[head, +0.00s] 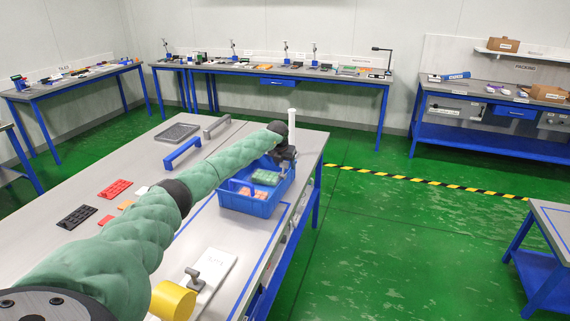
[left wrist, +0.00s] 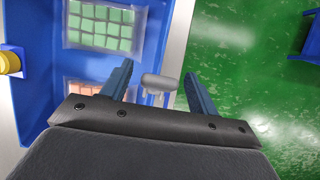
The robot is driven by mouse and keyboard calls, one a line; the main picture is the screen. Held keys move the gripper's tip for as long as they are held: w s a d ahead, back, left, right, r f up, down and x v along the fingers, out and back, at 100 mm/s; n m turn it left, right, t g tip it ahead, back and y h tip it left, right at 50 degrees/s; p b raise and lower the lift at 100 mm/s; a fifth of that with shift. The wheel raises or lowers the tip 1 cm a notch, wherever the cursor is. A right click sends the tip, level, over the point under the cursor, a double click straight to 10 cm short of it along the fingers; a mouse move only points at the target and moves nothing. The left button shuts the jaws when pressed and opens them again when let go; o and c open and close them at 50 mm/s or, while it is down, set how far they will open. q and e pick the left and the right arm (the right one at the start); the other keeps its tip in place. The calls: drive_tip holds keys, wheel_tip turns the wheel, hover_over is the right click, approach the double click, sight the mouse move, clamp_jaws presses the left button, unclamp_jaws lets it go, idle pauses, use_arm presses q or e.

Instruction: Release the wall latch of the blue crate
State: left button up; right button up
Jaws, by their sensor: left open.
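The blue crate (head: 235,204) stands on the grey bench near its right edge, with green and pinkish-orange pieces inside. Its blue wall (left wrist: 151,35) fills the left part of the left wrist view. A small grey T-shaped handle (left wrist: 160,83), apparently the wall latch, shows just outside the crate's wall. My left gripper (head: 284,155) is at the crate's far right corner. In the left wrist view its two fingers (left wrist: 158,70) are apart, one on each side of the grey handle, with gaps visible. In the head view the gripper hides the latch. My right gripper is not in view.
A blue handle (head: 183,152), a dark grey tray (head: 177,133), and red (head: 115,188) and black (head: 77,217) pieces lie on the bench. A white plate (head: 213,268) and yellow cylinder (head: 172,300) are nearer. Open green floor lies right of the bench.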

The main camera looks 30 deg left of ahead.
use_arm(q)
drive_tip(key=shift+x, duration=0.85)
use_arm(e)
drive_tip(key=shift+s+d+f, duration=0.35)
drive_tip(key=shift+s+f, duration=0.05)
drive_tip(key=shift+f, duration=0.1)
use_arm(q)
drive_tip(key=c, duration=0.9)
drive_tip(key=shift+c, duration=0.5)
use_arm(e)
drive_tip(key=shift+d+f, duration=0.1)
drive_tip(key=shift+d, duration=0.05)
use_arm(q)
drive_tip(key=g+b, duration=0.1)
drive_tip(key=b, duration=0.1)
drive_tip(key=g+b, duration=0.1)
drive_tip(key=b, duration=0.1)
drive_tip(key=shift+w+a+f, duration=0.1)
drive_tip(key=shift+w+f, duration=0.25)
drive_tip(key=shift+f, duration=0.05)
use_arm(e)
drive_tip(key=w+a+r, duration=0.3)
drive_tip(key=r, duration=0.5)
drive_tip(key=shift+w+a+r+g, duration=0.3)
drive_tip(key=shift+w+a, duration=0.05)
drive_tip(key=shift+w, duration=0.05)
